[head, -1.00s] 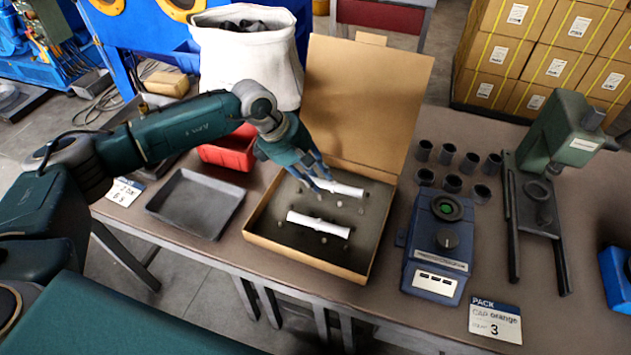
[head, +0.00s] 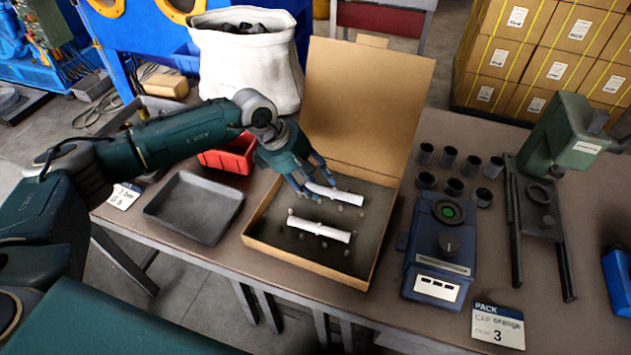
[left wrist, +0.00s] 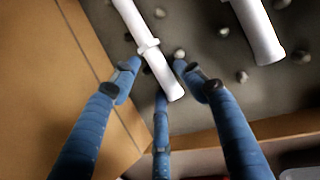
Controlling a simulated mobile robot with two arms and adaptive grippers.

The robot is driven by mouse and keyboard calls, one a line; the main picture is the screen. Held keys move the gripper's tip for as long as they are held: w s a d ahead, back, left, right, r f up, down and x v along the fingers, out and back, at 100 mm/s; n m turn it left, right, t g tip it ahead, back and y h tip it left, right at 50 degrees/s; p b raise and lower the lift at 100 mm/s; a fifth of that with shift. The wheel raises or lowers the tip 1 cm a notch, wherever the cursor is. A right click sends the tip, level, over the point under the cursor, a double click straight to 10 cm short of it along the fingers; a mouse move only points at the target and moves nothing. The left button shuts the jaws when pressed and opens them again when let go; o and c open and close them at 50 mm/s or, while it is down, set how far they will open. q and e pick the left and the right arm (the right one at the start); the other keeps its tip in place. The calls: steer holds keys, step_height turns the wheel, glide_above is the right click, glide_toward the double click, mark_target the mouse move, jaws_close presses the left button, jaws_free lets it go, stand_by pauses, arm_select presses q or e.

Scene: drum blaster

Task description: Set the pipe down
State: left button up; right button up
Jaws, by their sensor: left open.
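A white pipe (head: 342,196) lies in the back part of the open cardboard box (head: 260,242), on its dark pegged insert. My left gripper (head: 310,190) is open at the left end of this pipe. In the left wrist view the open fingers (left wrist: 160,82) stand around the near end of the pipe (left wrist: 150,50), apart from each other, with a collar showing partway along it. A second white pipe (head: 318,229) lies in the front part of the box, and it also shows in the left wrist view (left wrist: 256,28). My right gripper is not in view.
The box's raised lid (head: 365,105) stands behind the pipes. A grey tray (head: 195,208) and a red bin (head: 232,153) are left of the box. A blue device (head: 440,250), several dark cups (head: 455,187) and a green press (head: 560,145) stand right.

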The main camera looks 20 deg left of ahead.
arm_select(q)
steer(key=p+v, duration=0.5)
steer(key=v, duration=0.7)
steer(key=shift+r, duration=0.15)
